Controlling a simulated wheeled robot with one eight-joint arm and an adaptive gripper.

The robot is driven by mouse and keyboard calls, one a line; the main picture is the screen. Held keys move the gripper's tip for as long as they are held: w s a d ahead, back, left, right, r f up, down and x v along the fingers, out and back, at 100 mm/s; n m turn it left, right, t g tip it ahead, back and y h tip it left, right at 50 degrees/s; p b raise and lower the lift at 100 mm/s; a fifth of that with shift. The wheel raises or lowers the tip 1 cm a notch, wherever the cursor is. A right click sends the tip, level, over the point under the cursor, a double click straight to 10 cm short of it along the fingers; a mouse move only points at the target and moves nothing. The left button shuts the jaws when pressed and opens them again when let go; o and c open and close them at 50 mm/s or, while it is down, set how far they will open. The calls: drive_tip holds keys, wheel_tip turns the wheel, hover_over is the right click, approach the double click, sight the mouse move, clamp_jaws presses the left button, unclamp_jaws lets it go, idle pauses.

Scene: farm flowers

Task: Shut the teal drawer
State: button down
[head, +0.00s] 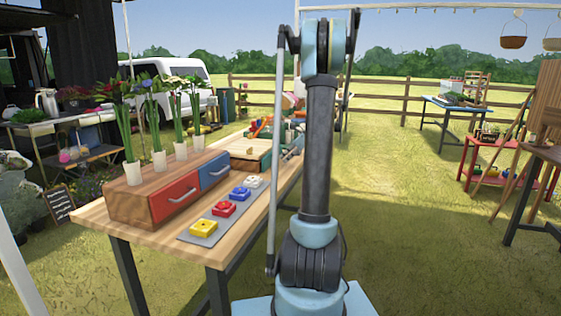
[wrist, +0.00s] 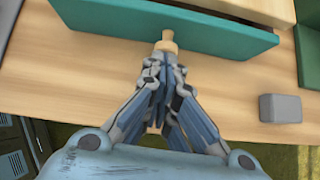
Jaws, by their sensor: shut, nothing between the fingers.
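The teal drawer's front (wrist: 215,42) crosses the top of the wrist view, with a round wooden knob (wrist: 166,41) at its middle. In the head view my gripper is not seen, and a pale wooden unit with a teal edge (head: 264,163) stands on the table.
A grey block (wrist: 280,107) lies on the wooden tabletop (wrist: 60,75) at the right of the wrist view, near the table edge. In the head view, a wooden chest with a red drawer (head: 172,197) and a blue drawer (head: 214,172) stands nearer, beside coloured buttons on a grey strip (head: 196,236).

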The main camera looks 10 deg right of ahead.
drive_tip(key=shift+w+a, duration=0.2)
drive_tip(key=shift+a, duration=0.25)
